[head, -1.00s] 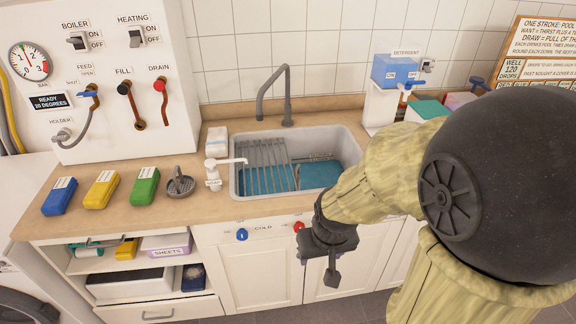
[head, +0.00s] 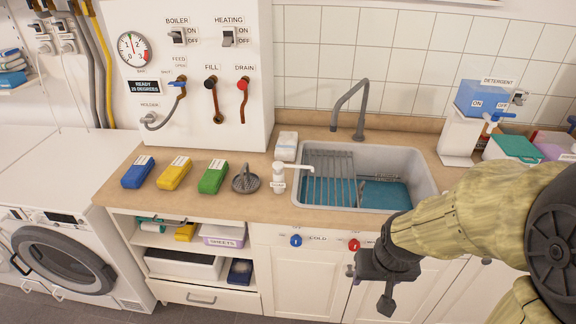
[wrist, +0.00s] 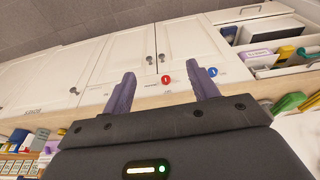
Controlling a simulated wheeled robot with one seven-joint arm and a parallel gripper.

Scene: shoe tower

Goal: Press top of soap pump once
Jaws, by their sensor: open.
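The white soap pump (head: 279,178) stands upright on the wooden counter, just left of the sink. Its long spout points right over the sink rim, and a small label is on its body. My gripper (head: 368,294) is in front of the cabinet doors, below the counter edge, to the right of the pump and apart from it. In the wrist view my gripper (wrist: 160,92) shows two spread purple fingers with nothing between them. The pump cannot be made out in the wrist view.
The sink (head: 425,180) holds a rack and teal water. Blue (head: 138,172), yellow (head: 174,173) and green (head: 213,178) blocks and a grey caddy (head: 246,180) lie left of the pump. A white block (head: 286,147) stands behind it. Red (head: 354,245) and blue (head: 296,240) knobs are on the cabinet front.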

